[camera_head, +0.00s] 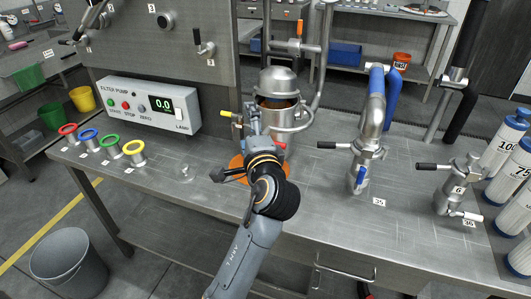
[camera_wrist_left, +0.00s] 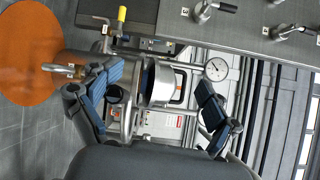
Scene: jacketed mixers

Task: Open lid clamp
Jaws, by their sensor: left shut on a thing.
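A steel filter vessel (camera_head: 280,117) with a domed lid (camera_head: 278,84) stands on the bench, and an orange-brown band shows below the lid. A clamp ring with a loop-shaped side (camera_head: 300,122) runs around its top. My left gripper (camera_head: 262,140) is at the vessel's front and hides its lower part. In the left wrist view, my left gripper's fingers (camera_wrist_left: 155,92) stand on either side of steel vessel parts (camera_wrist_left: 160,84). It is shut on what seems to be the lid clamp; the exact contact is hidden. My right gripper is not in view.
A yellow-handled valve (camera_head: 228,113) is left of the vessel, above an orange disc (camera_head: 236,166). A filter pump box (camera_head: 150,104) and several coloured rings are further left. Black-handled pipe fittings (camera_head: 367,150) stand to the right. The bench front is mostly clear.

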